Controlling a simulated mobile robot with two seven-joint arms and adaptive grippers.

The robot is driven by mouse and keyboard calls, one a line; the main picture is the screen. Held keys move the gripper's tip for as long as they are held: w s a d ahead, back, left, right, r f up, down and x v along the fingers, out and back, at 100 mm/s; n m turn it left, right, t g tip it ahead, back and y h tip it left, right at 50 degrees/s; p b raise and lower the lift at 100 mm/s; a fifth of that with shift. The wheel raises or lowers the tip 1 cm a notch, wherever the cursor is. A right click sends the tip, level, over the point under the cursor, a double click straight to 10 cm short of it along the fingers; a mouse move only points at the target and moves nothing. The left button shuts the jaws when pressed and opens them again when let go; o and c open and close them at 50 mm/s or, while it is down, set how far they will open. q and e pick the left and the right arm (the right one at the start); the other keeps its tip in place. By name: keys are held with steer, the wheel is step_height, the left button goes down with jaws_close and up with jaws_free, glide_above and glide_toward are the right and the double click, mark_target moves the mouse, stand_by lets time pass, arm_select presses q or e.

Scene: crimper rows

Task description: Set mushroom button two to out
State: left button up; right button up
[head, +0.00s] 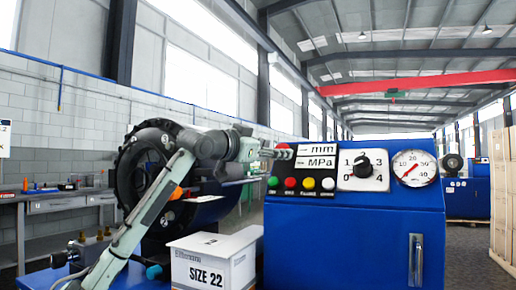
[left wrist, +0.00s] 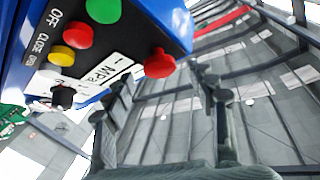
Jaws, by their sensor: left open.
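The blue machine's control panel (head: 300,166) has a row of round buttons: green (head: 273,182), red (head: 290,182), yellow (head: 308,183) and white (head: 327,183). No number on a button can be read, so I cannot tell which is number two. In the left wrist view a red mushroom button (left wrist: 159,63) stands out from the panel, near the MPa window. My left gripper (head: 277,153) is at the panel's upper left edge. In the left wrist view its open fingers (left wrist: 163,95) are spread on either side below the red mushroom button, with nothing between them. Contact cannot be told.
A selector knob (head: 362,166) and a pressure gauge (head: 415,168) are right of the buttons. A white SIZE 22 box (head: 205,267) stands below my left arm. A dark round crimping head (head: 145,165) is behind the arm. A workbench (head: 60,200) stands far left.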

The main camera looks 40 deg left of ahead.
arm_select(q)
steer(key=s, duration=1)
steer(key=shift+a, duration=0.2)
